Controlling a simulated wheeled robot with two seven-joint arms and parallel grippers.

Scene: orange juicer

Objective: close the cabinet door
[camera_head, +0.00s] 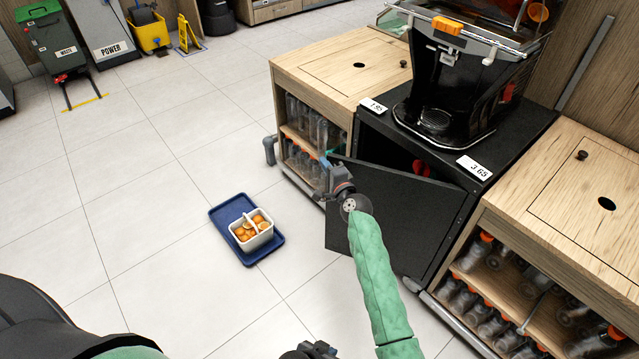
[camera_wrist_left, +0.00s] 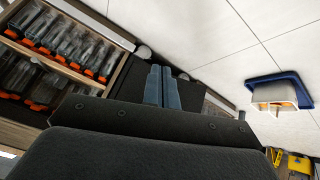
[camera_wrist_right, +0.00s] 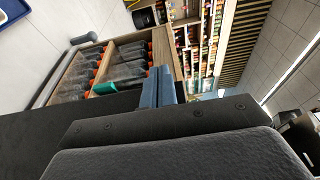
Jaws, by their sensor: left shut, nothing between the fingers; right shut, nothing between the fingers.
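The black cabinet door (camera_head: 400,215) stands partly open below the juicer. Its free edge is at the left, and a dark gap shows the black cabinet's (camera_head: 375,135) inside. My right gripper (camera_head: 325,163) is shut and empty at the door's upper free corner; I cannot tell whether it touches. Its blue fingers (camera_wrist_right: 163,87) show in the right wrist view, beside a dark panel that looks like the door (camera_wrist_right: 60,125). My left gripper (camera_head: 318,350) is low at the bottom edge of the head view. Its fingers (camera_wrist_left: 163,87) are shut and empty in the left wrist view.
The juicer (camera_head: 445,85) stands on the cabinet. Wooden cabinets with bottles flank it, left (camera_head: 325,65) and right (camera_head: 575,200). A blue tray (camera_head: 222,214) with a white basket (camera_head: 244,245) of oranges lies on the floor. The floor at left is mostly clear.

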